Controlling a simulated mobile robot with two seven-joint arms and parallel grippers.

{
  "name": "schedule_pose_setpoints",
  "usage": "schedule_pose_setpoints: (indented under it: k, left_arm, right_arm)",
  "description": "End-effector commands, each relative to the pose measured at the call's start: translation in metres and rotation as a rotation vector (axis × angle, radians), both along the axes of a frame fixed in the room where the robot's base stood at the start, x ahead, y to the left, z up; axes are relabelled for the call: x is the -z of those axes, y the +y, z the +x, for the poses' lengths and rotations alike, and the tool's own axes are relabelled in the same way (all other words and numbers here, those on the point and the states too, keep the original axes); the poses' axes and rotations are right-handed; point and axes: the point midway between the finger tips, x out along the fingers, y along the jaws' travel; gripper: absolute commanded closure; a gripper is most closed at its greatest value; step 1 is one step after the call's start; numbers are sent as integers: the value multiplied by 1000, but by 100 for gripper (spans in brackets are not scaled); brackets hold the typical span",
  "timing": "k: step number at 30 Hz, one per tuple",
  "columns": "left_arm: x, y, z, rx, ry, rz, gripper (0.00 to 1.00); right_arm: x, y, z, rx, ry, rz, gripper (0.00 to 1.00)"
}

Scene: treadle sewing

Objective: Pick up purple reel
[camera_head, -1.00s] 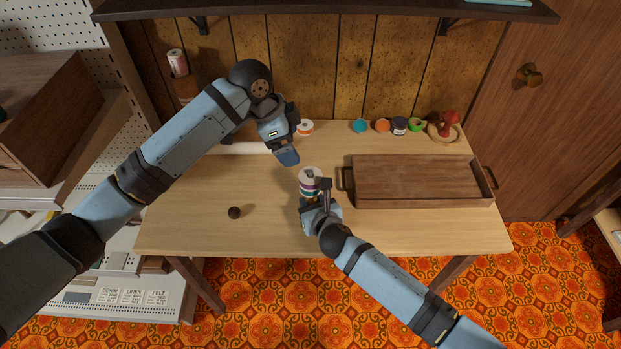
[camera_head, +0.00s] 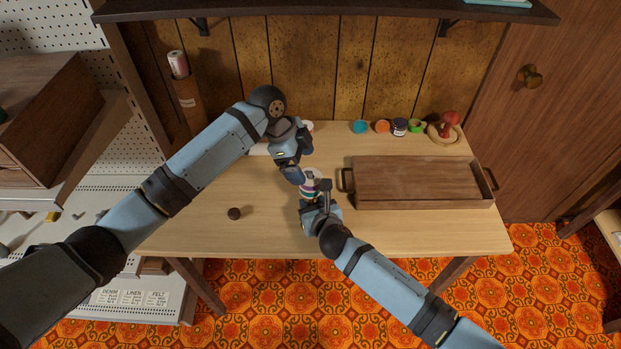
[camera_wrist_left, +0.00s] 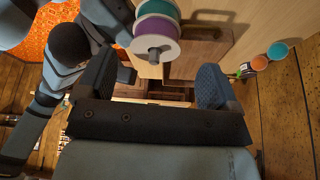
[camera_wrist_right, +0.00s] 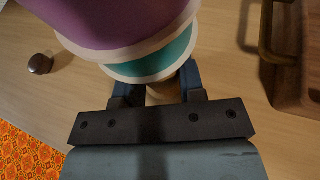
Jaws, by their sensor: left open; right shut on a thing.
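In the right wrist view the purple reel (camera_wrist_right: 110,18) is close, over the teal reel (camera_wrist_right: 160,58). My right gripper (camera_wrist_right: 158,85) is shut on the low part of this stack; whether on the teal reel or a tan piece under it, I cannot tell. My left gripper (camera_wrist_left: 156,80) is open and empty, beside the purple reel's pin end. In the head view the left gripper (camera_head: 296,176) partly hides the stack (camera_head: 310,185).
A wooden tray (camera_head: 420,181) stands right of the stack. Several small coloured reels (camera_head: 382,126) and a red pincushion (camera_head: 450,119) line the table's back edge. A dark round knob (camera_head: 234,214) lies front left. The table's left part is largely clear.

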Motion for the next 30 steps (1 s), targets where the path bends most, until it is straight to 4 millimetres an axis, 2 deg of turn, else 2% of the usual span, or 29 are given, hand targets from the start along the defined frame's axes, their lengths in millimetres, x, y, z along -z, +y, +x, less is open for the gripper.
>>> schedule_pose_setpoints:
  k: [6,9,14,15,21,22,30]
  left_arm:
    - [33,-6,-6,-1,3,1,13]
    - [40,-8,-6,-1,1,1,13]
    - [40,-8,-6,-1,0,1,13]
    - [40,-8,-6,-1,0,1,16]
    - [40,-8,-6,-1,0,1,61]
    - [40,-8,-6,-1,0,1,66]
    - [38,-9,-6,-1,0,0,66]
  right_arm:
    - [0,0,0,0,0,0,91]
    - [0,0,0,0,0,0,91]
    - [0,0,0,0,0,0,91]
    - [0,0,0,0,0,0,91]
    - [0,0,0,0,0,0,91]
    - [0,0,0,0,0,0,91]
    - [0,0,0,0,0,0,91]
